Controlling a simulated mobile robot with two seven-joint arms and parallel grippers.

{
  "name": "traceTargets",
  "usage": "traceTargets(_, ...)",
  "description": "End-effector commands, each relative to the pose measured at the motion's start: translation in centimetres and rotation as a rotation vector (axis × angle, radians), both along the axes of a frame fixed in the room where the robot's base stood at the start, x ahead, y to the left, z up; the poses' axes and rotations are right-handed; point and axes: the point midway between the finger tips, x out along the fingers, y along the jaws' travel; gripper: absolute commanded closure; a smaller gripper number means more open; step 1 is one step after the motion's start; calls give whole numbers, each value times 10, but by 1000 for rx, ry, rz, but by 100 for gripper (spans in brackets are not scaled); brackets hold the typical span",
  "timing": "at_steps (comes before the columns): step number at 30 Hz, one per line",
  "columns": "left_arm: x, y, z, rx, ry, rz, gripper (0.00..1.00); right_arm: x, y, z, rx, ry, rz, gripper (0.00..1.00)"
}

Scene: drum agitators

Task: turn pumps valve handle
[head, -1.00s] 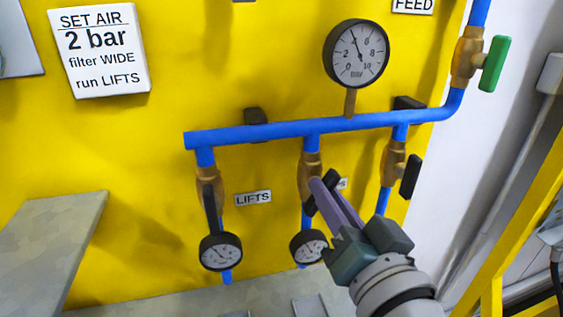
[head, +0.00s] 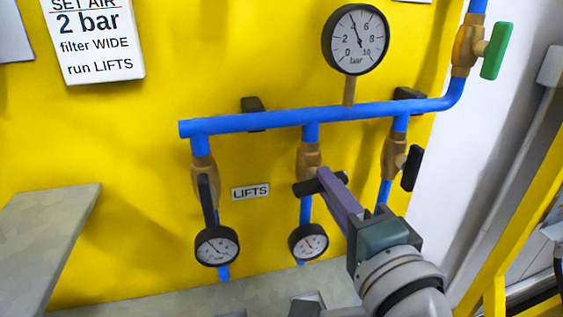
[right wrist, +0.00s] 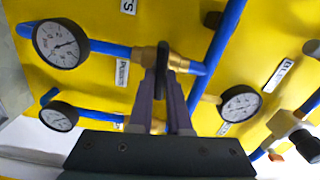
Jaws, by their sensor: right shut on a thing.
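The pumps valve is the middle brass valve (head: 309,160) under the blue manifold pipe (head: 275,120). Its black handle (head: 303,188) lies crosswise to its blue down pipe. My right gripper (head: 326,180) is shut on this handle, coming from the lower right. In the right wrist view, both fingers of the right gripper (right wrist: 160,88) close around the black handle (right wrist: 162,62). The label PUMPS (right wrist: 122,72) sits beside the valve there; in the head view my gripper hides it. My left gripper is not in view.
The lifts valve handle (head: 207,198), left, points down along its pipe. A third black handle (head: 411,168) stands close right of my gripper. Small gauges (head: 217,246) hang below the valves. A large gauge (head: 355,40) and a green handle (head: 496,50) are above. A grey ledge (head: 45,230) is at left.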

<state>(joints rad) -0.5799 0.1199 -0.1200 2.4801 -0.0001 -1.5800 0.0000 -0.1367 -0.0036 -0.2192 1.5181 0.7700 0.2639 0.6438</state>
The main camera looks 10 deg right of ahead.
Motion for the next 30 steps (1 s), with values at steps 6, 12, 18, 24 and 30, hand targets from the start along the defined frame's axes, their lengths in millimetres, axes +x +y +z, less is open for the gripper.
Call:
traceTargets(6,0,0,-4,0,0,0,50,0,0,-1,101,2,0,100)
traceTargets(12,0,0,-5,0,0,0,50,0,0,-1,146,5,0,100)
traceTargets(18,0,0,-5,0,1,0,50,0,0,-1,159,5,0,100)
traceTargets(24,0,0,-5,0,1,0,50,0,0,-1,160,6,0,100)
traceTargets(30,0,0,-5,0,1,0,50,0,0,-1,159,5,0,70)
